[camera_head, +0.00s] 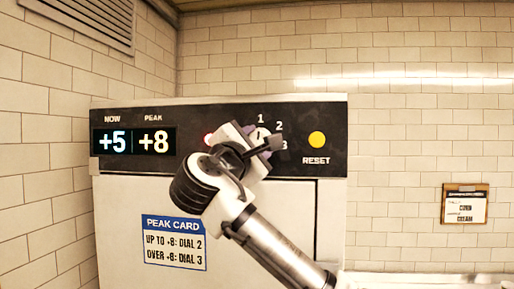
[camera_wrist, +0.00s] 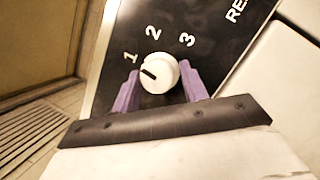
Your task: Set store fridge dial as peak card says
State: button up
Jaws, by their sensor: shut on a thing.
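The store fridge's control panel (camera_head: 190,118) shows NOW +5 and PEAK +8 on its display (camera_head: 134,141). The peak card (camera_head: 174,243) reads "UP TO +8: DIAL 2" and "OVER +8: DIAL 3". The white dial (camera_wrist: 160,70) is marked 1, 2 and 3; its dark pointer line points roughly toward 1. My gripper (camera_wrist: 158,92) is shut on the dial, with a purple finger on each side. In the head view my gripper (camera_head: 262,141) hides most of the dial.
A yellow RESET button (camera_head: 317,139) sits right of the dial. A small framed note (camera_head: 465,204) hangs on the tiled wall at right. A vent (camera_head: 85,20) is high at left.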

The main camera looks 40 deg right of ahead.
jog(key=m+b, duration=0.1)
jog(key=m, duration=0.1)
jog(key=m+g, duration=0.1)
jog(key=m, duration=0.1)
jog(key=shift+w+a+r+b, duration=0.1)
jog(key=shift+w+a+b, duration=0.1)
jog(key=shift+b, duration=0.2)
jog(key=m, duration=0.1)
jog(key=m+g, duration=0.1)
jog(key=m, duration=0.1)
jog(key=m+y, duration=0.1)
jog(key=m, duration=0.1)
jog(key=shift+r+g+b, duration=0.3)
jog(key=shift+g+b, duration=0.1)
jog(key=shift+s+m, duration=0.1)
jog(key=shift+m, duration=0.2)
jog(key=o, duration=0.8)
jog(key=shift+f, duration=0.1)
